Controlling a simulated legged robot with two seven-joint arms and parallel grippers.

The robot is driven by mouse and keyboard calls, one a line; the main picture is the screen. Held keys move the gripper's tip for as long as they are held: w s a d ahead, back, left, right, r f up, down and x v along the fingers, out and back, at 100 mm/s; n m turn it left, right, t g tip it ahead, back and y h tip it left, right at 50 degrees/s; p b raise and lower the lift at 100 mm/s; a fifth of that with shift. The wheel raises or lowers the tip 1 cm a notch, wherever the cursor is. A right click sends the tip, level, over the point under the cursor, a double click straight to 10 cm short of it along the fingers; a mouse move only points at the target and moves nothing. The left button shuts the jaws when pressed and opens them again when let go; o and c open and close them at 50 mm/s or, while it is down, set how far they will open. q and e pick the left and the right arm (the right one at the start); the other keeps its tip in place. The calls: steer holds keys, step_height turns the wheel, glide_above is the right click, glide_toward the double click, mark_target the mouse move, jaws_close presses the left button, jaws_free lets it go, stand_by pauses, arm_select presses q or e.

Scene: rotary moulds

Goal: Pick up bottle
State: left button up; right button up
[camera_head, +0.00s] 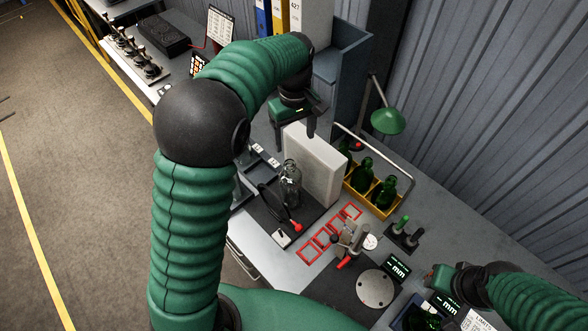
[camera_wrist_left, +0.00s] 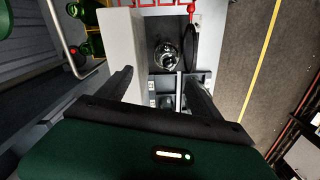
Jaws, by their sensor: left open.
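A clear glass bottle (camera_head: 290,185) stands upright on a dark plate, in front of a white block. In the left wrist view the bottle (camera_wrist_left: 166,55) shows from above, beyond and between my fingers. My left gripper (camera_head: 295,120) is above and behind the bottle, near the white block's top, and is apart from the bottle. In the left wrist view the left gripper (camera_wrist_left: 160,88) is open with nothing between its fingers. Several green bottles (camera_head: 386,193) stand in a yellow crate. My right gripper (camera_head: 441,278) is at the lower right, its fingers not clear.
The tall white block (camera_head: 316,165) stands right beside the clear bottle. The yellow crate (camera_head: 378,206) with a metal handle is behind it. Red frames (camera_head: 325,238) lie on the bench. A green lamp (camera_head: 388,121) and a round metal disc (camera_head: 375,289) are nearby.

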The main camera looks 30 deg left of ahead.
arm_select(q)
steer(key=p, duration=0.2)
glide_above(291, 174)
steer(key=a, duration=0.1)
steer(key=f, duration=0.8)
steer(key=shift+w+a+f, duration=0.1)
steer(key=shift+w+f, duration=0.1)
steer(key=f+p, duration=0.1)
steer(key=f, duration=0.1)
steer(key=w+f, duration=0.1)
steer(key=shift+w+f+p, duration=0.15)
steer(key=shift+f+p, duration=0.2)
steer(key=f, duration=0.1)
steer(key=f+p, duration=0.2)
steer(key=shift+s+d+f, duration=0.35)
steer(key=shift+s, duration=0.05)
steer(key=shift+f, duration=0.1)
steer(key=shift+a+f, duration=0.1)
steer(key=shift+a, duration=0.05)
steer(key=shift+c, duration=0.4)
steer(key=shift+w+a+f, duration=0.1)
steer(key=shift+w+a, duration=0.05)
steer(key=c, duration=0.5)
jaws_close()
arm_select(e)
steer(key=v, duration=0.6)
steer(key=shift+a+r, duration=0.15)
steer(key=shift+a, duration=0.1)
